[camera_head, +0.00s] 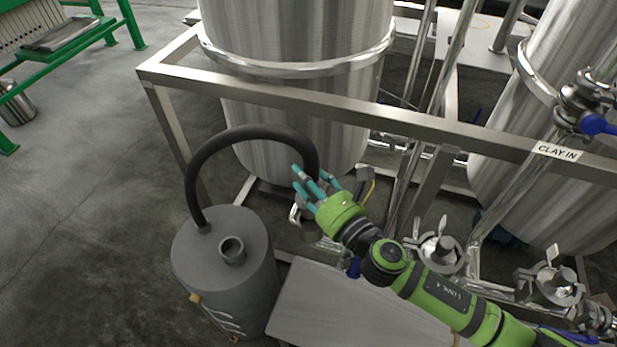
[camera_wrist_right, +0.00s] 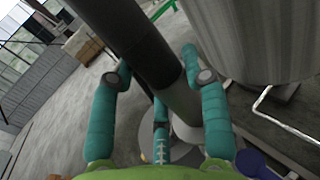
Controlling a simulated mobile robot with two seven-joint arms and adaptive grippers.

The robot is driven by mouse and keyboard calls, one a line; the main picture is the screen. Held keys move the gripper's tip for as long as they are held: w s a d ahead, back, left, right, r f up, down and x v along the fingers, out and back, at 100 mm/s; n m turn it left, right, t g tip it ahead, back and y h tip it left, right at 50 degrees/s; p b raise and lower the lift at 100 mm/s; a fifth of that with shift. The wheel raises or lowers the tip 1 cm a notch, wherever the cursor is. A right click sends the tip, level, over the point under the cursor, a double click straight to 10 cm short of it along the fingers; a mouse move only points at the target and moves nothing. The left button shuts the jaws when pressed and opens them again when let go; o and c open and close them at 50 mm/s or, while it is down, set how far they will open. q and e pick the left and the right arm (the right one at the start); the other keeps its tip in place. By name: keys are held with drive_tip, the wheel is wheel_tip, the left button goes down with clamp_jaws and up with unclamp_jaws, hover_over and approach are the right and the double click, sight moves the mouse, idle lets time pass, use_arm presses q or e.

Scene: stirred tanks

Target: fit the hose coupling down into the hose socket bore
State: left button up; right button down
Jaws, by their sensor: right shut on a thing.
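A thick black hose (camera_head: 235,134) rises from the lid of a grey drum and arches over to my right gripper (camera_head: 314,182). The right gripper's teal fingers are closed around the hose end; in the wrist view the right gripper (camera_wrist_right: 160,75) has a finger on each side of it. The grey hose coupling (camera_wrist_right: 181,101) forms the end below the black hose there; in the head view the fingers mostly hide it. The hose socket (camera_head: 232,250) is a short upright open pipe on the drum lid, left of and below the gripper, apart from the coupling. My left gripper is not in view.
The grey drum (camera_head: 228,290) stands on the floor beside a light grey flat surface (camera_head: 350,312). A steel frame rail (camera_head: 300,95) and a large steel tank (camera_head: 290,140) stand behind the gripper. Valves (camera_head: 440,250) are at the right. Floor left of the drum is clear.

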drive_tip(key=shift+f+b, duration=3.3)
drive_tip(key=shift+f, duration=0.5)
drive_tip(key=c, duration=0.5)
unclamp_jaws()
drive_tip(key=shift+c, duration=0.2)
drive_tip(key=shift+f, duration=0.1)
wheel_tip(320, 180, up, 10)
drive_tip(key=shift+r, duration=0.1)
